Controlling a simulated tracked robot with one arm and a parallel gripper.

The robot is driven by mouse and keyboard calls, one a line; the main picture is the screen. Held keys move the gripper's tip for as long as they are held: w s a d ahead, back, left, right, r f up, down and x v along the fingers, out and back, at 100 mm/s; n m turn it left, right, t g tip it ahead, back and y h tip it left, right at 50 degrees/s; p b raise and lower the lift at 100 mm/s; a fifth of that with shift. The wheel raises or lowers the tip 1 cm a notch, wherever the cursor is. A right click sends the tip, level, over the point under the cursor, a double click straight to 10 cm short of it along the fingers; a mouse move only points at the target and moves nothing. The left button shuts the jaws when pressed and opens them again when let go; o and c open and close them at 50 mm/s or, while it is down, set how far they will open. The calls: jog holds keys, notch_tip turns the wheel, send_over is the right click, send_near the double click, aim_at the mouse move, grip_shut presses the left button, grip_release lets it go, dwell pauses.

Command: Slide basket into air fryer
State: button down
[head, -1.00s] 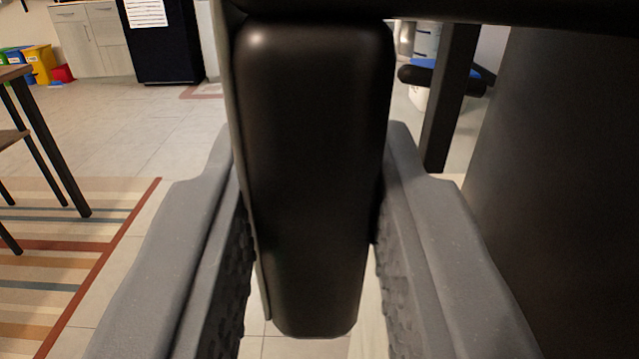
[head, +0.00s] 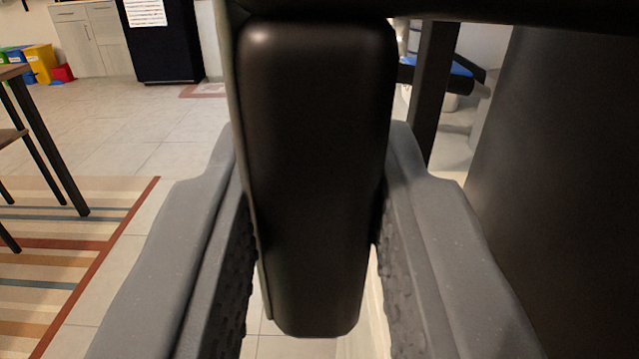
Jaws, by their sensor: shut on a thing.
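A dark, glossy handle (head: 312,150) with rounded edges fills the middle of the view and appears to be the basket's handle. My gripper (head: 312,240) has one grey ridged finger on each side of it and is shut on it. A black edge (head: 520,12) runs across the top right, above the handle. A large dark curved surface (head: 560,190) stands close at the right; it may be the air fryer's body, but I cannot tell for sure. The rest of the basket, and how far it sits in the fryer, cannot be seen.
A table with dark legs (head: 45,145) stands on a striped rug (head: 70,260) at the left. A black cabinet or fridge (head: 162,50) and light cupboards (head: 95,40) are at the back. A dark post (head: 432,95) stands right of the handle. Tiled floor (head: 150,130) between is clear.

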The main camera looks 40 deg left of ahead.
aim_at(483, 207)
jog(key=shift+w+d+r+p, duration=0.1)
jog(key=shift+w+d+p, duration=0.45)
jog(key=shift+d, duration=0.2)
jog(key=shift+w+d+r+p, duration=0.1)
jog(key=shift+w+d+p, duration=0.45)
jog(key=shift+d, duration=0.15)
dwell(0.5)
jog(key=shift+a+f, duration=0.1)
